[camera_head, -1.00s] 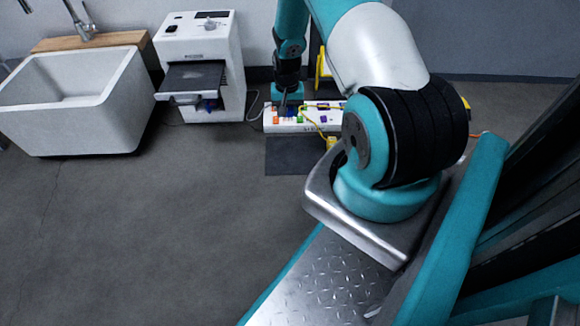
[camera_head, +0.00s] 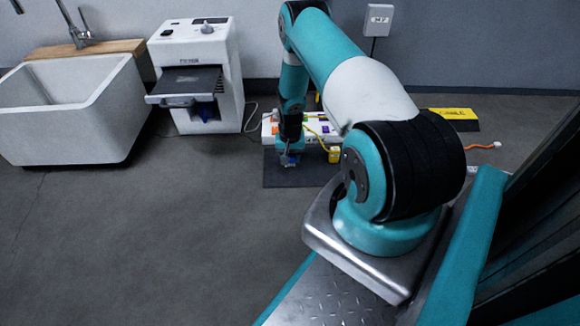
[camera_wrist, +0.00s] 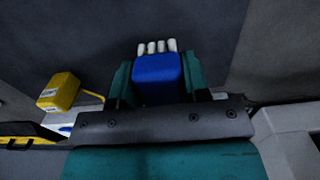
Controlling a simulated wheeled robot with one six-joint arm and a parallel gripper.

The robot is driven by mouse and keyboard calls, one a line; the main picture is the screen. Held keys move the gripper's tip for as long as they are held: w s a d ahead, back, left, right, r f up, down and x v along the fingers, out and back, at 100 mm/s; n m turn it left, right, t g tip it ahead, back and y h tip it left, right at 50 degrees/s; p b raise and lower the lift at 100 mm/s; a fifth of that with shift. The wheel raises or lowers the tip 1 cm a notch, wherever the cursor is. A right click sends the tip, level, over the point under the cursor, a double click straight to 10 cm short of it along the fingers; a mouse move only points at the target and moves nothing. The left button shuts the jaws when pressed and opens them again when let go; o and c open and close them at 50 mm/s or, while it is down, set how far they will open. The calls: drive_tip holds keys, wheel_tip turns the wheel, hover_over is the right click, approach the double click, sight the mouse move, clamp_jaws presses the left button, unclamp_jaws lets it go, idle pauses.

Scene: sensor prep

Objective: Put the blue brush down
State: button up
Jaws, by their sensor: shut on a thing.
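The blue brush (camera_wrist: 158,72) is between the two teal fingers of my gripper (camera_wrist: 157,82) in the wrist view. Its white bristle tufts show beyond its blue body. My gripper is shut on it, above the dark mat (camera_wrist: 85,35). In the head view my gripper (camera_head: 289,160) is low over the dark mat (camera_head: 285,180), in front of the white block with coloured parts. The brush is only a small blue spot there. Whether it touches the mat I cannot tell.
A yellow block (camera_head: 334,154) with a cable lies right of my gripper, close to the white block (camera_head: 268,130). A white machine (camera_head: 200,50) and a sink (camera_head: 75,110) stand left. A yellow sign (camera_head: 452,114) and an orange cable (camera_head: 484,146) lie right. Floor in front is clear.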

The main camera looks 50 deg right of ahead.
sight(290, 163)
drive_tip(key=shift+f+b, duration=0.65)
drive_tip(key=shift+f, duration=0.95)
drive_tip(key=shift+f, duration=0.15)
drive_tip(key=o, duration=0.9)
